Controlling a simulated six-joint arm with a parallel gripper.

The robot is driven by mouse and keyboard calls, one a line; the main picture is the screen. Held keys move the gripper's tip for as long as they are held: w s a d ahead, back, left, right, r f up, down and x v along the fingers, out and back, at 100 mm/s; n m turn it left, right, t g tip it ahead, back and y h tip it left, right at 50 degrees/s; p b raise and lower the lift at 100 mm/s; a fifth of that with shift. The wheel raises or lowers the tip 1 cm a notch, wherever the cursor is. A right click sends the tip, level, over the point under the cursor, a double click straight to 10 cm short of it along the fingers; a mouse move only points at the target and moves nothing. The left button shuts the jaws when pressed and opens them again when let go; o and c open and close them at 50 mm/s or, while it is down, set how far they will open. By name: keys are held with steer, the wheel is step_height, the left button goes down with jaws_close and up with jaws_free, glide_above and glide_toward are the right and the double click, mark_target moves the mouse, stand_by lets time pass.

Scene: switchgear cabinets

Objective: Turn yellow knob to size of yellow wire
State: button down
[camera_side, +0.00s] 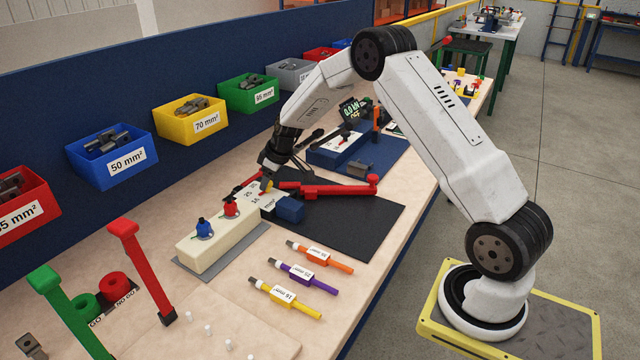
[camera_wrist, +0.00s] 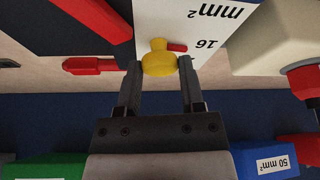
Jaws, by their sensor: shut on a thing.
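The yellow knob (camera_wrist: 159,58) stands on a white dial plate (camera_wrist: 205,20) printed "16" and "mm²". Its red pointer (camera_wrist: 177,47) points right in the wrist view, toward the "16". My gripper (camera_wrist: 159,70) has one finger on each side of the knob and is shut on it. In the side view my gripper (camera_side: 268,176) is lowered onto the yellow knob (camera_side: 266,185), partly hiding it. The yellow wire (camera_side: 291,302) lies on the bench at the front, with a white tag that seems to read 16 mm².
A purple wire (camera_side: 328,282) and an orange wire (camera_side: 340,267) lie beside the yellow one. A red-handled tool (camera_side: 330,189) lies on a black mat (camera_side: 340,231) beside the knob. Labelled bins line the blue wall.

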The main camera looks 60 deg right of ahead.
steer(key=shift+n+y, duration=0.3)
steer(key=shift+n, duration=0.6)
steer(key=shift+c, duration=1.1)
jaws_free()
steer(key=shift+r, duration=0.1)
steer(key=v, duration=0.7)
steer(key=shift+r, duration=0.3)
steer(key=shift+s, duration=0.15)
